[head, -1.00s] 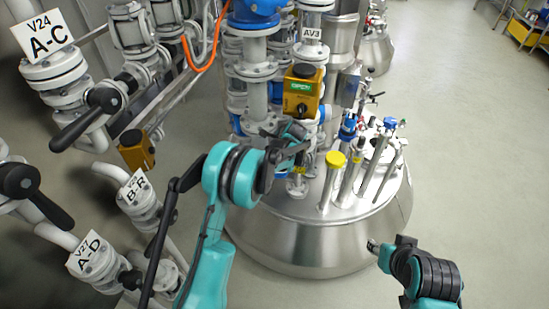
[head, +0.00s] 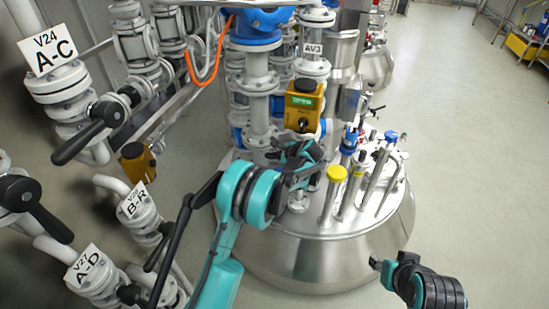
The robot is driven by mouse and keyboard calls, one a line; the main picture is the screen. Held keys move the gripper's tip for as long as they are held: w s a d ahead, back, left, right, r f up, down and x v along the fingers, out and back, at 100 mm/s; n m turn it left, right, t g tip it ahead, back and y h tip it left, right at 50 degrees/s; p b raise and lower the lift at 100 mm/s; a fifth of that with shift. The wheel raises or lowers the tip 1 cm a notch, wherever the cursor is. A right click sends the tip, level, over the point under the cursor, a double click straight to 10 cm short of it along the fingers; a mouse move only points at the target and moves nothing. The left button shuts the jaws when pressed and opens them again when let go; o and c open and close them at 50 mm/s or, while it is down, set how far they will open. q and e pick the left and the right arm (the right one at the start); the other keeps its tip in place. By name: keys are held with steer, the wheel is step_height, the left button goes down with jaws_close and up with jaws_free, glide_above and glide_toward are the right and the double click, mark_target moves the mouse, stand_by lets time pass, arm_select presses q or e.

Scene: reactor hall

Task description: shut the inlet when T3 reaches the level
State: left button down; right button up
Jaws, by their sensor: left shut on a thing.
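The AV3 valve, with a yellow actuator box (head: 304,106) and a green indicator window, sits on the pipe above the steel vessel (head: 325,255). The window's lettering is too small to read now. My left gripper (head: 300,160) is just below the box, over the vessel's top. It is shut on a valve part there, which the fingers mostly hide. My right gripper (head: 376,264) shows small at the lower right, in front of the vessel's right side; whether it is open or shut is unclear. No T3 label or level reading can be made out.
Labelled hand valves with black levers stand at left: V24 A-C (head: 47,45), B-R (head: 134,200) and V27 A-D (head: 85,266). A yellow-capped tube (head: 336,174) and blue-capped tubes rise from the vessel lid. The floor (head: 475,170) at right is clear.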

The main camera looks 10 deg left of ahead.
arm_select(q)
steer(key=c, duration=1.4)
jaws_free()
steer(key=v, duration=1.2)
